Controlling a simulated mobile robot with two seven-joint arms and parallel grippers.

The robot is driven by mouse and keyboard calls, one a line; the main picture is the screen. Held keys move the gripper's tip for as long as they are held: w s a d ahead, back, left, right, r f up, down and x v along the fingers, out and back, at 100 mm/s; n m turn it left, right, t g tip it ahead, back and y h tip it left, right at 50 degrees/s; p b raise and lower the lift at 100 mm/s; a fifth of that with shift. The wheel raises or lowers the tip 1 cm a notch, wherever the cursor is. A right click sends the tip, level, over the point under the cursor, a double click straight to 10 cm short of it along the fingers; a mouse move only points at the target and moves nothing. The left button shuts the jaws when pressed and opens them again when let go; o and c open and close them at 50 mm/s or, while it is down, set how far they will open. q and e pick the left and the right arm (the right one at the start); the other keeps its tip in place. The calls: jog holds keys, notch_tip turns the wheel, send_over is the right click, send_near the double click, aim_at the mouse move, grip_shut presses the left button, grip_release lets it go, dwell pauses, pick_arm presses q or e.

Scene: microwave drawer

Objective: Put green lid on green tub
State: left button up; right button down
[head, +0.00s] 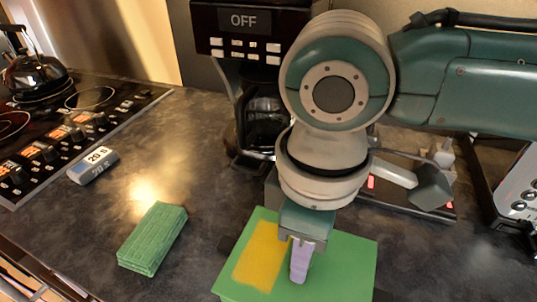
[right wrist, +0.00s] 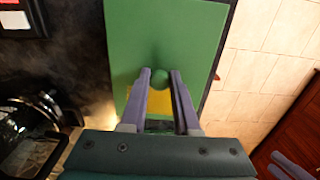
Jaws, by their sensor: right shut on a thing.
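The green lid (head: 345,265) is a flat green plate with a yellow patch, at the lower middle of the head view. It also shows in the right wrist view (right wrist: 190,40), with a round green knob (right wrist: 160,77). My right gripper (head: 299,272) points down at the lid; its lilac fingers are shut on the knob (right wrist: 160,85). Whether the lid rests on the tub, I cannot tell. My left gripper (right wrist: 285,168) shows at the wrist view's lower right corner, fingers apart, empty.
A green sponge-like block (head: 153,239) lies left of the lid. A grey timer (head: 93,165) lies beside the stove (head: 60,130). A coffee maker (head: 262,105) stands behind, and a dark device with red lights (head: 428,198) at right. The counter between block and timer is clear.

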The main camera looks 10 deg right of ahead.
dwell(0.3)
jog(key=shift+c, duration=0.4)
grip_release()
jog(key=shift+r, duration=0.1)
notch_tip(320, 180, up, 3)
jog(key=p, duration=0.3)
notch_tip(320, 180, up, 4)
jog(key=p, duration=0.5)
jog(key=shift+p, duration=0.3)
dwell(0.5)
